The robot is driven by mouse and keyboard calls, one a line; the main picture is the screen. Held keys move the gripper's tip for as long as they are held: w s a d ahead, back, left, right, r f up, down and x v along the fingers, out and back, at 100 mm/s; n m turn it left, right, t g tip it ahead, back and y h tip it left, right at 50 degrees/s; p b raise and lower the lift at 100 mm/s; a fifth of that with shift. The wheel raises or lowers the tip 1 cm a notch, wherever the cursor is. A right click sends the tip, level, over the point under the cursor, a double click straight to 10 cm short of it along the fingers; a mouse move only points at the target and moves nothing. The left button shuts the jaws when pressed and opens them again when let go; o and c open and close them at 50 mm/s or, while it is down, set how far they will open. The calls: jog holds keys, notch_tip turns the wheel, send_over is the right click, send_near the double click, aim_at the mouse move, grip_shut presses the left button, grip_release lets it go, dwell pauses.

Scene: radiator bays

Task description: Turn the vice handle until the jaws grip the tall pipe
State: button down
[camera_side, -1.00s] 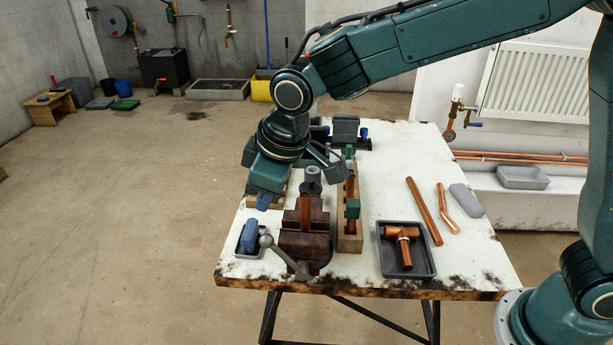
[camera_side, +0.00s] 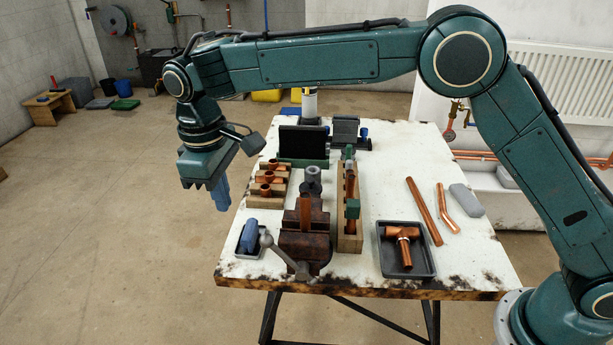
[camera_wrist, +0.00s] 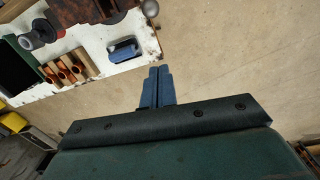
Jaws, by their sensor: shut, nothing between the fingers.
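A dark rust-brown vice (camera_side: 305,246) stands at the front edge of the white workbench. Its grey handle (camera_side: 283,256) slants across its front, with a ball at its upper left end; the ball also shows in the wrist view (camera_wrist: 150,8). A copper pipe (camera_side: 305,212) stands upright at the vice jaws. I cannot tell whether the jaws touch it. My gripper (camera_side: 221,196) is off the bench's left edge, apart from the vice and handle. Its blue fingers are shut together and empty, as the wrist view (camera_wrist: 156,88) shows.
A small tray (camera_side: 238,248) with a blue item lies left of the vice. A wooden rack (camera_side: 254,202) of copper fittings is behind it. A wooden holder (camera_side: 350,243) is to the right, then a dark tray (camera_side: 424,268) with a copper tee. Open floor lies left of the bench.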

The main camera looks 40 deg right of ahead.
jog(key=shift+f, duration=0.1)
jog(key=s+d+f, duration=0.3)
jog(key=f, duration=0.5)
jog(key=shift+f, duration=0.15)
dwell(0.6)
